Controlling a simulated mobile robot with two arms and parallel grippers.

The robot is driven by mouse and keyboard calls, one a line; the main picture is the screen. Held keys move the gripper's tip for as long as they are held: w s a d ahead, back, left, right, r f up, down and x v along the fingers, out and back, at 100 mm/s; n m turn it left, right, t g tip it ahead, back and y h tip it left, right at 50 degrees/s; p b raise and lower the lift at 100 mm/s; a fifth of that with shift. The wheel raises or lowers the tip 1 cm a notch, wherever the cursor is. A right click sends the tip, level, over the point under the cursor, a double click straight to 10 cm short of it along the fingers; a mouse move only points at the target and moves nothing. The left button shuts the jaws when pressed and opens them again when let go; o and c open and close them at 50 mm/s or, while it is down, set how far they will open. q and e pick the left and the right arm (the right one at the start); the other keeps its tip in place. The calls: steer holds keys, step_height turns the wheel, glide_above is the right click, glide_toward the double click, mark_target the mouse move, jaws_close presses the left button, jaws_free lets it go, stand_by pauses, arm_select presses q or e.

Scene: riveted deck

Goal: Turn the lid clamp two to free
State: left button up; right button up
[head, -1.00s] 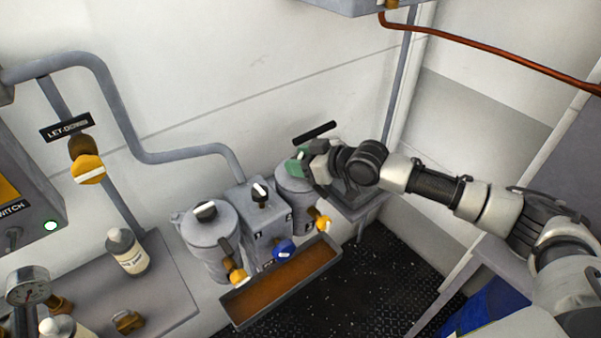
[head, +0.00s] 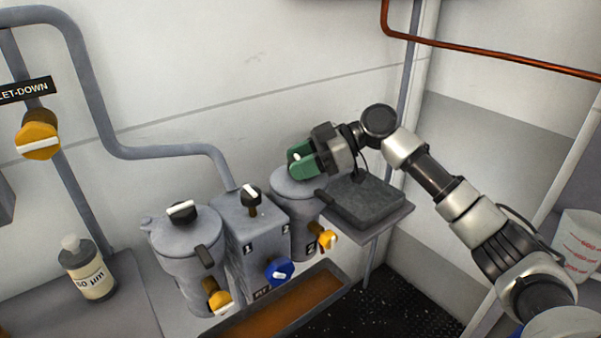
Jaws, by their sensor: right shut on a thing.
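Two grey canisters stand either side of a grey box (head: 232,243) marked 1 and 2. The right canister (head: 304,212) has its lid partly covered by my right gripper (head: 298,160). The gripper's green fingers are shut on lid clamp two (head: 296,156), of which only a small white part shows. The left canister (head: 190,250) has a black lid clamp with a white stripe (head: 182,210) on top. My left gripper is not in view.
A black knob (head: 251,195) tops the box. Yellow taps (head: 219,301) and a blue tap (head: 279,271) face a brown-filled trough (head: 345,284). A dark block (head: 362,202) lies on a small shelf beside the right canister. A bottle (head: 86,270) stands left.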

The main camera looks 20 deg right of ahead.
steer(key=shift+n+g, duration=1.7)
steer(key=shift+g, duration=0.6)
steer(key=o, duration=0.9)
steer(key=b+v, duration=0.1)
steer(key=v, duration=0.9)
steer(key=shift+w+d+r, duration=0.1)
steer(key=shift+d+r, duration=0.05)
steer(key=shift+d, duration=0.2)
